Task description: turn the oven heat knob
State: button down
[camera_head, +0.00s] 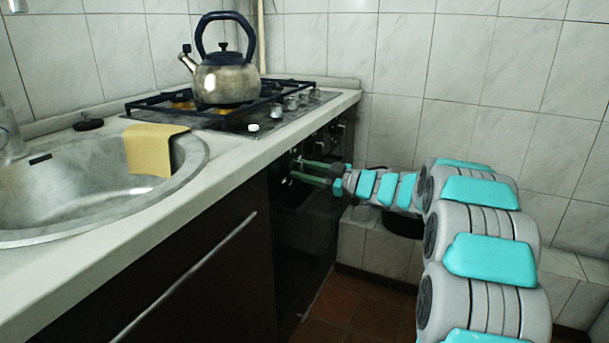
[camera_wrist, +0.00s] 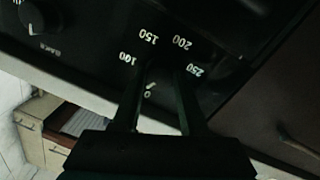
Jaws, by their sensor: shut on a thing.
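The oven heat knob (camera_wrist: 163,76) is dark against the black oven panel and hard to make out. Printed numbers 100, 150, 200 and 250 ring it in the wrist view, with a 0 and a short white mark near its lower left. My gripper (camera_wrist: 164,80) reaches the panel with one finger on each side of the knob, shut on it. In the head view my gripper (camera_head: 294,171) is at the oven front (camera_head: 300,220), below the hob. The fingertips and knob are too small there to separate clearly.
Another knob (camera_wrist: 32,18) is at the upper left of the wrist view. A kettle (camera_head: 225,80) stands on the hob (camera_head: 245,112). The sink (camera_head: 70,190) with a yellow cloth (camera_head: 150,150) is at the left. Tiled floor lies below my arm, before the right wall.

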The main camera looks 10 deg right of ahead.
jog(key=shift+f+n+b, duration=0.35)
jog(key=shift+n+b, duration=0.75)
jog(key=shift+b, duration=0.05)
jog(key=shift+r+n+b, duration=0.2)
jog(key=shift+n+b, duration=1)
jog(key=shift+n, duration=0.1)
jog(key=shift+c, duration=2.2)
grip_release()
jog(key=shift+r, duration=0.1)
jog(key=shift+d, duration=0.1)
jog(key=v, duration=0.7)
jog(key=shift+s+d, duration=0.2)
jog(key=shift+s, duration=0.1)
